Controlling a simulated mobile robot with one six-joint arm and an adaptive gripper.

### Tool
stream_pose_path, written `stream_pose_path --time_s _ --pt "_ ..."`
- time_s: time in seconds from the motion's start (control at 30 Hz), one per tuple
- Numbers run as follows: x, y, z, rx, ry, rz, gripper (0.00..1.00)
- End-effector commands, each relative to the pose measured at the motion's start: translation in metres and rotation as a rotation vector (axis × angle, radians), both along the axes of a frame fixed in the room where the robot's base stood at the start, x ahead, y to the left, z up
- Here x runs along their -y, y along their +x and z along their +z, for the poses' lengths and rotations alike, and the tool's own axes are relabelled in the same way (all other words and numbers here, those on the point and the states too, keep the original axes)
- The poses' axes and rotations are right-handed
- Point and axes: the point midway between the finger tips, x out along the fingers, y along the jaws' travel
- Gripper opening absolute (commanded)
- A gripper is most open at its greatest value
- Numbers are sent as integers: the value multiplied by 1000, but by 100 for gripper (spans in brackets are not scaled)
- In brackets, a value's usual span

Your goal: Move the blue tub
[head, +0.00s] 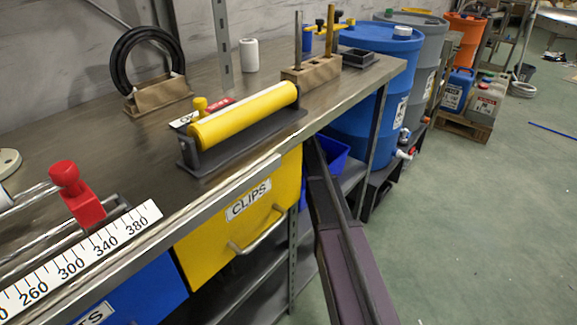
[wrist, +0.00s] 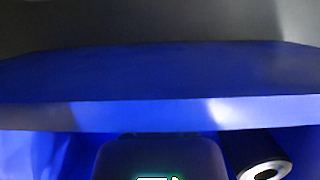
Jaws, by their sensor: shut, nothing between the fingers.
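The blue tub (head: 332,153) shows in the head view under the right end of the bench, mostly hidden by the yellow drawer and my arm. In the wrist view blue surfaces of the tub (wrist: 160,75) fill the middle, very close, with a lighter edge running across. The dark housing of my gripper (wrist: 160,142) shows at the bottom centre, against this blue edge. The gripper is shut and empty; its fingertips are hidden. I cannot tell whether it touches the tub. In the head view my arm reaches toward the tub.
The yellow drawer (head: 240,212) and the bench edge (head: 270,165) lie left of my arm. A large blue drum (head: 375,75) stands behind, with a grey drum (head: 428,65) beside it. A dark cylinder with a pale ring (wrist: 264,171) is at the wrist view's lower right. The floor at right is open.

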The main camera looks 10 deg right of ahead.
Motion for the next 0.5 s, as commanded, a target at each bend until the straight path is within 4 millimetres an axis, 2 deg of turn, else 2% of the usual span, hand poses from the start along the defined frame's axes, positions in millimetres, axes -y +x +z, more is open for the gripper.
stream_pose_path --time_s 0.27,0.3,0.5 --pt "21 -21 0 0 0 -2 0" --pt "21 -19 8 0 0 -1 0" --pt "24 -23 25 0 0 -1 0"
